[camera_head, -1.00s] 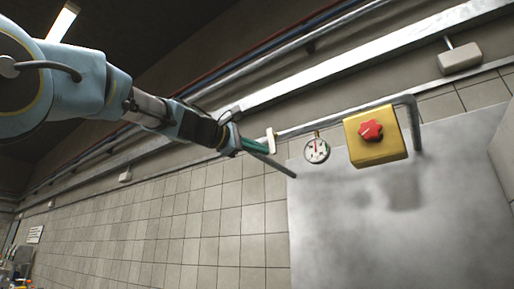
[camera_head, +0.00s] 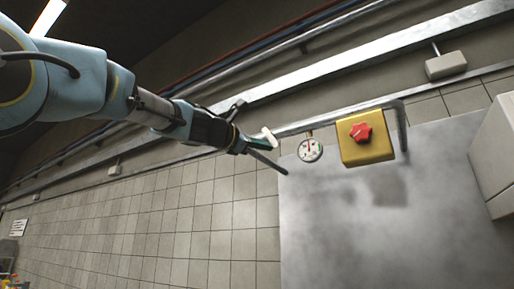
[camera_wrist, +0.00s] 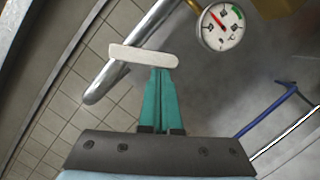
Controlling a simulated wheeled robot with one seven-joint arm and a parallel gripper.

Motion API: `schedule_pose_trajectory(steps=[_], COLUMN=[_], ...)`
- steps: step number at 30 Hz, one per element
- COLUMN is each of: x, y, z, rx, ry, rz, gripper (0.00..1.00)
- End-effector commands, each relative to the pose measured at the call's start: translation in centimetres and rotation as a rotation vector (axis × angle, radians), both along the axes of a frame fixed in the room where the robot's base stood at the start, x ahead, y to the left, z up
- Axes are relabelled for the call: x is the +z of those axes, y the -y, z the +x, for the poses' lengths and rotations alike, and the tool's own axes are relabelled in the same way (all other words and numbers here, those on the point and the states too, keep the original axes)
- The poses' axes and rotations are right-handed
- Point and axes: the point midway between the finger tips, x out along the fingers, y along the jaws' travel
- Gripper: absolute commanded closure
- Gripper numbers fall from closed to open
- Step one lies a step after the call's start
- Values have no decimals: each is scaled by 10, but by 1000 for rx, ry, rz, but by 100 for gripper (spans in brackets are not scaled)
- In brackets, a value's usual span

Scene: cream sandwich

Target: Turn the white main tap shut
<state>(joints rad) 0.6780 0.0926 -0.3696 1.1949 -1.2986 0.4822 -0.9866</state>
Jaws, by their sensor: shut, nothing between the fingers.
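The white main tap is a short white lever (camera_head: 269,136) on the grey pipe (camera_head: 340,114), left of the round gauge (camera_head: 310,150). In the wrist view the white lever (camera_wrist: 143,55) lies nearly level, tilted slightly down to the right, with the pipe (camera_wrist: 125,62) running diagonally behind its left part. My gripper (camera_head: 263,143) is shut, its teal fingers pressed together with nothing between them. In the wrist view the fingertips (camera_wrist: 160,72) are at the lower edge of the lever's right half. They appear to touch it, but a small gap cannot be ruled out.
The gauge (camera_wrist: 222,27) has a red needle pointing up-left. A yellow box (camera_head: 366,150) with a red star knob (camera_head: 361,132) is right of the gauge. A metal panel (camera_head: 380,240) covers the wall below. A pale cabinet (camera_head: 495,155) stands at right.

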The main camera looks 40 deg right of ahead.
Motion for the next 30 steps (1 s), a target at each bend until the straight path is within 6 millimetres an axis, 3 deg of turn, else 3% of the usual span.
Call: schedule_pose_trajectory(steps=[21, 30], x=[21, 29], y=[9, 10], z=[-37, -42], rx=[-3, -2], ry=[-642, -663], rz=[-169, -175], gripper=[100, 100])
